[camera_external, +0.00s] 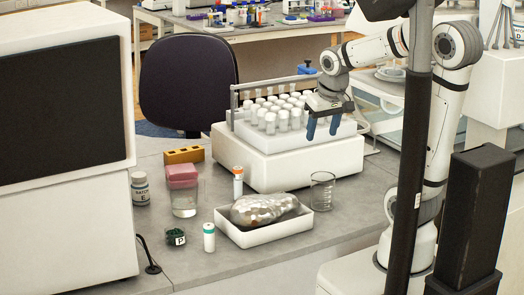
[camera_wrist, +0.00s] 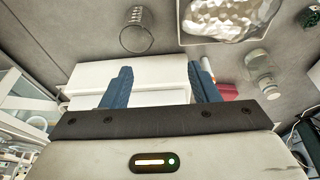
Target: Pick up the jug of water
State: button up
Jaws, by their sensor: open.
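A clear vessel holding water (camera_external: 184,204), which looks like the jug, stands upright on the grey bench, left of the white tray. A pink block (camera_external: 182,174) shows at its top edge, seemingly behind it. In the wrist view, a clear vessel at the right (camera_wrist: 261,66) seems to be the same jug. My gripper (camera_external: 322,128) has blue fingers, spread apart and empty. It hangs over the white rack machine, well to the right of the jug. In the wrist view its fingers (camera_wrist: 158,86) point over the machine.
The machine (camera_external: 300,167) holds several white-capped tubes. An empty glass beaker (camera_external: 322,191) stands right of the white tray (camera_external: 270,234) with a foil-like lump.

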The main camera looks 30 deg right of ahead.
jog(key=w+a+f+b, duration=0.2)
jog(key=w+a+f, duration=0.3)
jog(key=w+a, duration=0.75)
jog(key=b, duration=0.1)
send_over(203, 178)
jog(key=s, duration=0.2)
notch_tip(203, 178, down, 7)
jog(key=shift+a+f+t, duration=0.15)
jog(key=shift+f+t, duration=0.05)
jog(key=shift+t, duration=0.2)
jog(key=p+x, duration=0.1)
jog(key=x, duration=0.6)
jog(key=shift+w+f, duration=0.1)
jog(key=shift+f, duration=0.1)
jog(key=shift+c, duration=0.4)
jog(key=c, duration=1.1)
